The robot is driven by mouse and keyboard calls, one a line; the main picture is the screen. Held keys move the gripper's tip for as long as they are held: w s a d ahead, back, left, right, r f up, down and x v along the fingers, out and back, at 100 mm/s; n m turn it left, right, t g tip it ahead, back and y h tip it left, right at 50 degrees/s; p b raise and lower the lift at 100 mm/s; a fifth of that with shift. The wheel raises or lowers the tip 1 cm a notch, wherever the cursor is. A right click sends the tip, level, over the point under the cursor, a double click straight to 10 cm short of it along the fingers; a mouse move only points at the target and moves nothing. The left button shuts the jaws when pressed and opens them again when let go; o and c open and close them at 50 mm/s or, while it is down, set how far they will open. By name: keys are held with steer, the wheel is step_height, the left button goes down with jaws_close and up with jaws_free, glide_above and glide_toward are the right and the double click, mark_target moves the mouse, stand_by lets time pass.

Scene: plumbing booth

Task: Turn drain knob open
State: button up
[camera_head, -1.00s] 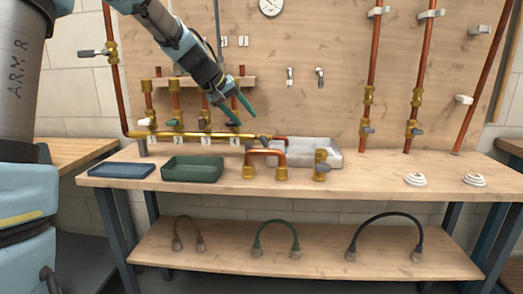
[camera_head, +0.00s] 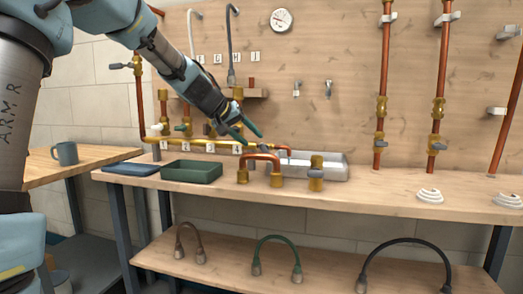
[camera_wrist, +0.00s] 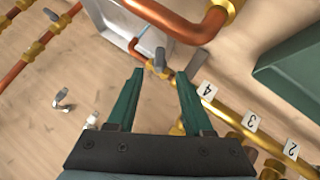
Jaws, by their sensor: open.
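My gripper (camera_head: 250,138) has two green fingers. It is open and empty, just above the right end of the brass manifold pipe. In the wrist view my gripper (camera_wrist: 160,75) points toward a small grey knob (camera_wrist: 159,58) on a brass fitting, which shows between the fingertips. This looks like the drain knob; the gap to it is hard to judge, and no grip on it shows. A second grey lever (camera_wrist: 200,62) lies just beyond the right fingertip. The brass manifold (camera_head: 205,145) carries number tags. In the head view the fingers partly cover the knob area.
A copper U-pipe (camera_head: 262,158) stands in front of the manifold's right end. A grey metal tray (camera_head: 335,170) is behind and right of it. A green tray (camera_head: 190,172) and a blue tray (camera_head: 130,169) lie left.

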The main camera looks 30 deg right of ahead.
mark_target(261, 147)
steer(key=x, duration=0.7)
steer(key=shift+d, duration=0.15)
steer(key=shift+c, duration=0.3)
jaws_close()
